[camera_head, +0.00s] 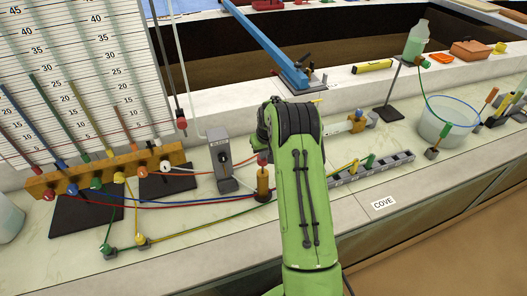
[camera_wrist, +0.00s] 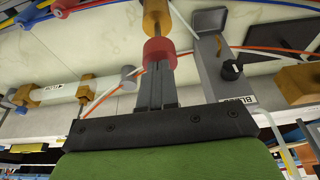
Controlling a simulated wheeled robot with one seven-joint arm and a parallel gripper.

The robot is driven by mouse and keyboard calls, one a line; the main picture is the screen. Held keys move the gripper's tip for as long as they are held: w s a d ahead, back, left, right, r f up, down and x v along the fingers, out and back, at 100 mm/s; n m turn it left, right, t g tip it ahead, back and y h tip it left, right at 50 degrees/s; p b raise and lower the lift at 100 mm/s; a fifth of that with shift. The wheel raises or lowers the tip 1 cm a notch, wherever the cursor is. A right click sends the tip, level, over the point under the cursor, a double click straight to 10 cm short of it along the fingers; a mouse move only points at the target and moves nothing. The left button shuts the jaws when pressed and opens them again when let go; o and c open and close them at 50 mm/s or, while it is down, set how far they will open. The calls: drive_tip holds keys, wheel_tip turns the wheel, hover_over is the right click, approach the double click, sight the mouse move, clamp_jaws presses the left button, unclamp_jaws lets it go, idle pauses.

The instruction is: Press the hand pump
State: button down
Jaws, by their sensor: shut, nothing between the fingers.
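The hand pump (camera_head: 263,184) is an orange upright cylinder on a dark base, on the pale bench just left of my green arm. Its red knob (camera_wrist: 160,52) and part of its orange body (camera_wrist: 156,18) show in the wrist view. My gripper (camera_wrist: 158,75) is shut and empty, its fingertips pointing at the red knob. The tips overlap the knob's edge in the picture; I cannot tell whether they touch it. In the head view my arm hides most of the gripper.
A grey blower box (camera_head: 221,160) with a black knob stands close left of the pump, also in the wrist view (camera_wrist: 222,75). Coloured tubes run from the wooden manifold (camera_head: 105,172) across the bench. A grey slotted rack (camera_head: 370,168) lies right of my arm.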

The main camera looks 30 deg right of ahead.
sight(264, 161)
wheel_tip(264, 161, down, 5)
drive_tip(key=b, duration=0.4)
drive_tip(key=shift+f+b, duration=0.2)
drive_tip(key=shift+b, duration=0.2)
drive_tip(key=shift+s+a+r, duration=0.1)
drive_tip(key=shift+s, duration=0.1)
drive_tip(key=r+p, duration=0.3)
drive_tip(key=r, duration=0.2)
drive_tip(key=shift+w+r, duration=0.15)
drive_tip(key=shift+w, duration=0.05)
drive_tip(key=b+v, duration=0.1)
drive_tip(key=v, duration=0.8)
drive_tip(key=shift+s, duration=0.15)
drive_tip(key=shift+r, duration=0.2)
idle(0.8)
